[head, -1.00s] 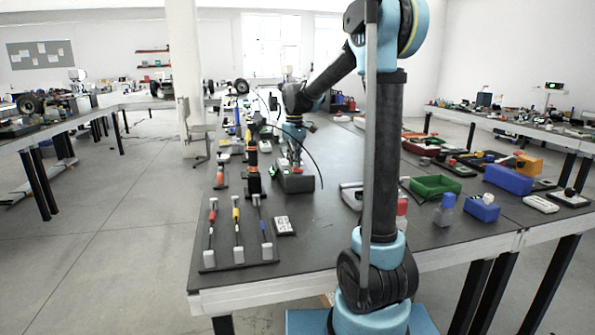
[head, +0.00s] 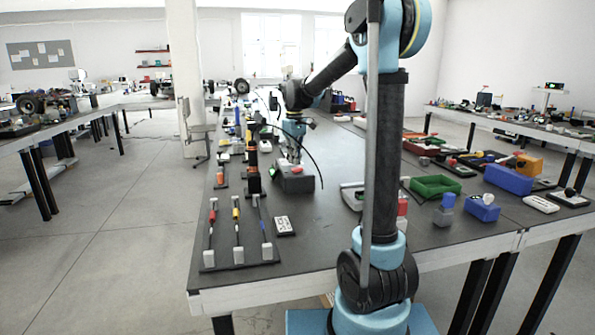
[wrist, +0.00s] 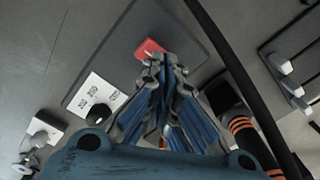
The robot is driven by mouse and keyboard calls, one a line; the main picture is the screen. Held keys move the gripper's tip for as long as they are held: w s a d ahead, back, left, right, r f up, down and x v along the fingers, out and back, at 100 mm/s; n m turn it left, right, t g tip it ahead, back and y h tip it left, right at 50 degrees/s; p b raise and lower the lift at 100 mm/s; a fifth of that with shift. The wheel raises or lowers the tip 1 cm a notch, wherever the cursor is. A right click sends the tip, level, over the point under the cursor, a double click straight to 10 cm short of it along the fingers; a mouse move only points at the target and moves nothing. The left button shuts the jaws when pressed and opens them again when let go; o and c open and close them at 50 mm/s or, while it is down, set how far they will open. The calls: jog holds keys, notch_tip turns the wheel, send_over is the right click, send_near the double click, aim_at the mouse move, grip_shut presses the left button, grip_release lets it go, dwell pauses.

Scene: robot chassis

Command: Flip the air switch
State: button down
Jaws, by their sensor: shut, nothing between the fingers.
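The air switch appears to be the dark grey box (head: 296,183) with a red part on top, standing on the table in the middle of the head view. In the wrist view its grey top (wrist: 125,40) carries a red rocker (wrist: 148,48) and a white label (wrist: 93,93). My gripper (wrist: 165,62) is shut and empty, its fingertips beside the red rocker and partly covering it. In the head view my gripper (head: 293,158) is just above the box. Whether the fingertips touch the rocker I cannot tell.
A black and orange upright device (head: 253,172) stands just left of the box. A black cable curves beside my gripper. A rack of screwdriver-like tools (head: 238,240) and a small white keypad (head: 284,226) lie nearer. A green bin (head: 436,185) is to the right.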

aim_at(295, 169)
jog(key=shift+r, duration=2.5)
